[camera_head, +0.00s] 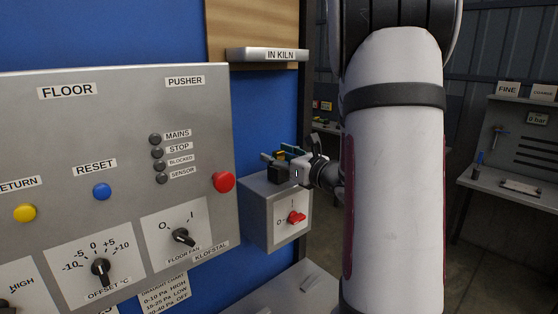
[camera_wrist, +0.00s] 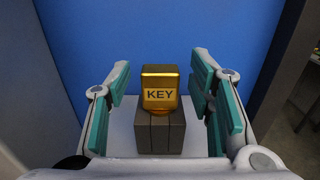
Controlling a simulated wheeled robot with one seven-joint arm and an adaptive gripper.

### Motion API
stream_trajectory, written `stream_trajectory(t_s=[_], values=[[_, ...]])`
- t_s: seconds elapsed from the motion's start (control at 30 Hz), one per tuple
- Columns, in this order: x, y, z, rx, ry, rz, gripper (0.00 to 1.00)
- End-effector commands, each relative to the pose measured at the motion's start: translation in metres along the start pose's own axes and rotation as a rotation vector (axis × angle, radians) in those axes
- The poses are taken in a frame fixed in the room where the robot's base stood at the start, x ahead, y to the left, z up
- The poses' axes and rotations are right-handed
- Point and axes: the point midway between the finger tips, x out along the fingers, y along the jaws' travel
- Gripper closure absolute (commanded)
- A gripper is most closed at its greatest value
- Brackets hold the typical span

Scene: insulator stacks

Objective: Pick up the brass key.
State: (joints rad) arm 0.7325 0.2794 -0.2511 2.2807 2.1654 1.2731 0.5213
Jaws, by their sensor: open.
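The brass key (camera_wrist: 160,84) shows in the wrist view as a gold block with a label reading KEY. It stands upright in a dark block (camera_wrist: 160,134) on top of a grey box. My gripper (camera_wrist: 160,100) is open, with one teal-padded finger on each side of the key and a visible gap on both sides. In the head view my gripper (camera_head: 284,160) is over the top of the grey switch box (camera_head: 262,218). The key cannot be made out clearly there.
A grey control panel (camera_head: 120,130) with knobs and buttons stands left of the box. An IN KILN shelf (camera_head: 268,54) juts out above. A blue wall (camera_wrist: 150,35) is behind the key. A workbench (camera_head: 510,185) is far right.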

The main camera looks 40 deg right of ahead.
Motion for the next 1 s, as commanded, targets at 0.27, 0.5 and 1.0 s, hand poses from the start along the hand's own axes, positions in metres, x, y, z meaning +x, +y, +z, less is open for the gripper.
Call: stream_trajectory(t_s=[0.27,0.5,1.0], values=[[0.0,0.0,0.0,0.0,0.0,0.0,1.0],[0.0,0.0,0.001,0.0,-0.001,0.0,1.0],[0.0,0.0,0.076,-0.005,-0.005,0.0,1.0]])
